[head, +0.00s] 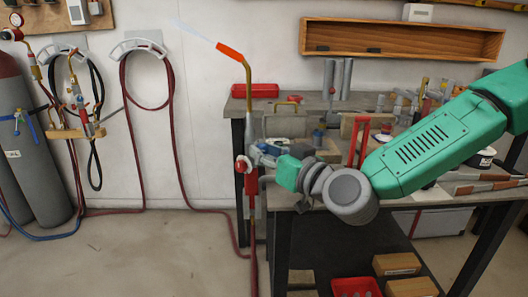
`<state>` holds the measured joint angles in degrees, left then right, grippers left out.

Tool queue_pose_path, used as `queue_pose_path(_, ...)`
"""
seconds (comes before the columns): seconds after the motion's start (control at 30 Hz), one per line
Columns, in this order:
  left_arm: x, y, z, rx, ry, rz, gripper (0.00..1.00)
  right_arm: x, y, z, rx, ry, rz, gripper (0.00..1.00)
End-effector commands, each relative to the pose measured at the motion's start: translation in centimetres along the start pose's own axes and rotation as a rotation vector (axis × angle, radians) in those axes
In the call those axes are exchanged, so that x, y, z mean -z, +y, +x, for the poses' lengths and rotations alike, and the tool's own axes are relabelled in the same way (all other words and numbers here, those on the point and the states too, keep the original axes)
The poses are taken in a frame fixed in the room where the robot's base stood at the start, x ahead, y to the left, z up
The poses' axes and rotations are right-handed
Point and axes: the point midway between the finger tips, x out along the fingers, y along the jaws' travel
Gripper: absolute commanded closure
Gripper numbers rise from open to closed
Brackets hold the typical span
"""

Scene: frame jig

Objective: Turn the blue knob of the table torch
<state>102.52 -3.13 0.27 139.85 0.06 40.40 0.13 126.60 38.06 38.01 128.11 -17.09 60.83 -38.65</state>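The table torch (247,85) stands at the left edge of the workbench. Its brass tube bends up to an orange tip (229,51), with a pale flame pointing up and left. Its lower body has a red knob (242,165) and a red hose running down. A small blue patch (263,147) shows beside the body; I cannot tell whether it is the blue knob. My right gripper (262,157) reaches in from the right, its fingers close against the torch body. The fingers are small and partly hidden, so their opening and any contact are unclear. My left gripper is not in view.
The workbench (300,122) holds a red frame (362,140), a grey box (286,122) and several tools. A red tray (255,90) lies at the back left. Gas cylinders (38,150) and hoses stand at far left. The floor left of the bench is mostly free.

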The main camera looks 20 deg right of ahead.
Motion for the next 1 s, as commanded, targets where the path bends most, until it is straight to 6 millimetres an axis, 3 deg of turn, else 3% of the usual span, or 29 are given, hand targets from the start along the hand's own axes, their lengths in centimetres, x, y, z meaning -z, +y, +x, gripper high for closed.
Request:
queue_pose_path(0.43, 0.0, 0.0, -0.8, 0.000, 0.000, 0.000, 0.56, 0.1, 0.0, 0.0, -0.003, -0.018, 0.110, 1.00)
queue_pose_path(1.0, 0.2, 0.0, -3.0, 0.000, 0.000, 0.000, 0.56, 0.1, 0.2, 0.0, -0.015, -0.097, 0.612, 1.00)
